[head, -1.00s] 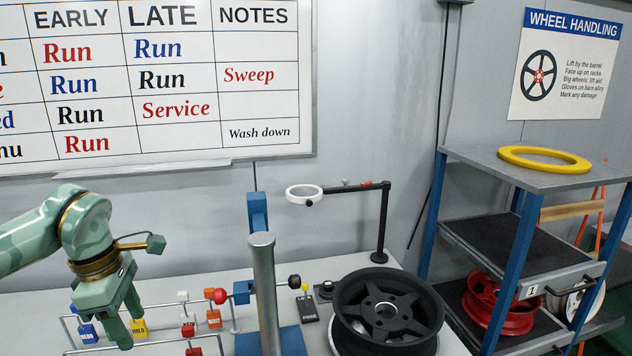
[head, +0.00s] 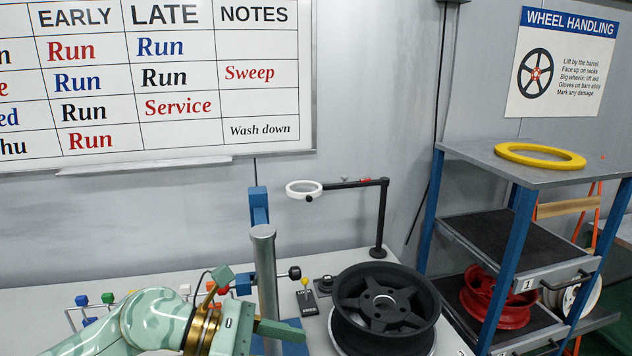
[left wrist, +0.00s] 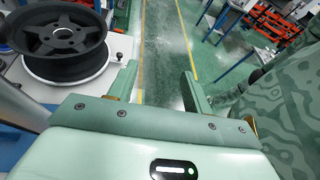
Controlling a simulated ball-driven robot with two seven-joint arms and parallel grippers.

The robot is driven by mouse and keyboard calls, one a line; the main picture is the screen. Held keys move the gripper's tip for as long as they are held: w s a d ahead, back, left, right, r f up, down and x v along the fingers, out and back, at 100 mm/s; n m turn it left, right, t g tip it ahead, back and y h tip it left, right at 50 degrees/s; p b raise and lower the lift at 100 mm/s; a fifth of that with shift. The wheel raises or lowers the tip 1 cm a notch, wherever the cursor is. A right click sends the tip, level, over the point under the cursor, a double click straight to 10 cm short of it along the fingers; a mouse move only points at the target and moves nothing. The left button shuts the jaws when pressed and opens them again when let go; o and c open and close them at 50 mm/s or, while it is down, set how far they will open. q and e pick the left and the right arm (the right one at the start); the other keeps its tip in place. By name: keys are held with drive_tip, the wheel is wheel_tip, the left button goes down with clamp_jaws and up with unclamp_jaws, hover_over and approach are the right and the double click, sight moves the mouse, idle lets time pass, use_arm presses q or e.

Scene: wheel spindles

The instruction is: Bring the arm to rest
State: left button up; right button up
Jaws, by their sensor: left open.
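My left arm comes in low from the left in the head view, its green gripper (head: 282,330) pointing right, in front of the metal post and left of the dark wheel (head: 385,308). In the left wrist view the left gripper (left wrist: 160,82) is open, its two fingers apart with only floor visible between them. Nothing is held. The same wheel (left wrist: 62,36) lies on the bench to the left of the fingers there. My right gripper is not in view.
A grey post (head: 265,280) and blue fixture stand beside the gripper. A ring lamp (head: 304,189) stands behind the wheel. A rack (head: 520,250) with a red wheel (head: 497,305) is at right. In the wrist view, green floor (left wrist: 165,40) lies beyond the bench.

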use_arm(q)
drive_tip(key=s+d+r+n+t+h, duration=0.1)
drive_tip(key=d+r+n+t+h, duration=0.1)
drive_tip(key=d+r+n+h, duration=0.15)
drive_tip(key=w+a+r+n+t, duration=0.3)
drive_tip(key=a+r+n+t, duration=0.2)
drive_tip(key=n+t, duration=0.9)
drive_tip(key=s+a+f+n+y, duration=0.1)
drive_tip(key=a+f+n+y, duration=1.3)
drive_tip(key=n+y, duration=0.6)
drive_tip(key=s+a+f+n+g+y, duration=0.2)
drive_tip(key=s+a+f+n+g, duration=0.65)
drive_tip(key=s+f, duration=0.55)
drive_tip(key=s+d+f+g+h+b, duration=0.2)
drive_tip(key=s+f, duration=0.2)
drive_tip(key=f, duration=1.2)
drive_tip(key=s+d+f+g+h+b, duration=0.1)
drive_tip(key=s+f+g, duration=0.25)
drive_tip(key=f, duration=1.25)
drive_tip(key=s+f+n+g+h+b, duration=0.1)
drive_tip(key=s+f+n+g+b, duration=0.1)
drive_tip(key=s+f, duration=1.2)
drive_tip(key=s, duration=0.4)
drive_tip(key=shift+s+f, duration=0.25)
drive_tip(key=shift+s, duration=0.15)
